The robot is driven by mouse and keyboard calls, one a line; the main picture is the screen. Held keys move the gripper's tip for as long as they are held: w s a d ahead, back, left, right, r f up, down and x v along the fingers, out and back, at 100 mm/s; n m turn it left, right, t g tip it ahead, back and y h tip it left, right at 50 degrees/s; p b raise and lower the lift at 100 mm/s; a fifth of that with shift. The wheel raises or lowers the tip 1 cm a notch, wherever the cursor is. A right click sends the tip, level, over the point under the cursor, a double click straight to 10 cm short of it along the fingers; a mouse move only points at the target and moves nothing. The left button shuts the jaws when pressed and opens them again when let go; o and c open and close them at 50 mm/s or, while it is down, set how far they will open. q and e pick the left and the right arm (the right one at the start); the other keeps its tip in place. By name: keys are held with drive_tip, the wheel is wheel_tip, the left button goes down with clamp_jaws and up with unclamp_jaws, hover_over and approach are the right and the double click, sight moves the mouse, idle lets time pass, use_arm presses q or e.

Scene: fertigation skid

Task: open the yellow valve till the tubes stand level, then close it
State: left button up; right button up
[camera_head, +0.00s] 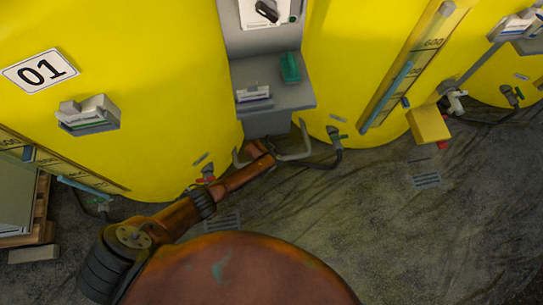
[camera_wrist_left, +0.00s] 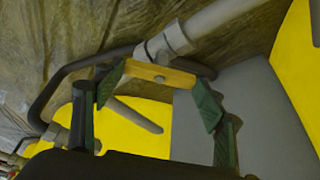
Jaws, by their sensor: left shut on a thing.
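The yellow valve handle (camera_wrist_left: 160,73) is a short flat bar on a grey pipe fitting in the left wrist view. My left gripper (camera_wrist_left: 160,88) has its green fingers at both ends of this bar and is shut on it. In the head view my left gripper (camera_head: 262,150) reaches the pipe low between two yellow tanks; the handle cannot be made out there. The right tank's sight tube (camera_head: 388,97) shows a light blue column beside its scale. The left tank's tube (camera_head: 88,185) is partly visible at lower left; its level is hard to read. My right gripper is out of view.
A grey stand (camera_head: 272,97) with a green item (camera_head: 290,68) rises just behind the gripper. The tank marked 01 (camera_head: 130,150) is at left. A yellow box (camera_head: 428,122) is at right. Dark hoses run near the floor. The floor (camera_head: 400,230) at right is open.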

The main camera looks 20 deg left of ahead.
use_arm(q)
drive_tip(key=shift+d+r+n+y, duration=0.2)
drive_tip(key=shift+n+y, duration=0.2)
drive_tip(key=shift+n, duration=0.5)
drive_tip(key=shift+f+n+p, duration=0.1)
drive_tip(key=shift+n+p, duration=0.2)
drive_tip(key=shift+n, duration=0.2)
drive_tip(key=shift+d+f+n+y, duration=0.15)
drive_tip(key=shift+n+y, duration=0.35)
drive_tip(key=shift+n, duration=0.4)
drive_tip(key=shift+n+y+b, duration=0.3)
drive_tip(key=shift+n, duration=0.5)
drive_tip(key=shift+w+d+n+y+b, duration=0.1)
drive_tip(key=shift+n+y+b, duration=0.5)
drive_tip(key=shift+n, duration=1.2)
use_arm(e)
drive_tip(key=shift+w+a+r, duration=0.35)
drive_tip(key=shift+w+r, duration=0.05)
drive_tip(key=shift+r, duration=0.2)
use_arm(q)
drive_tip(key=o, duration=1.2)
drive_tip(key=shift+c, duration=0.2)
drive_tip(key=shift+g, duration=0.3)
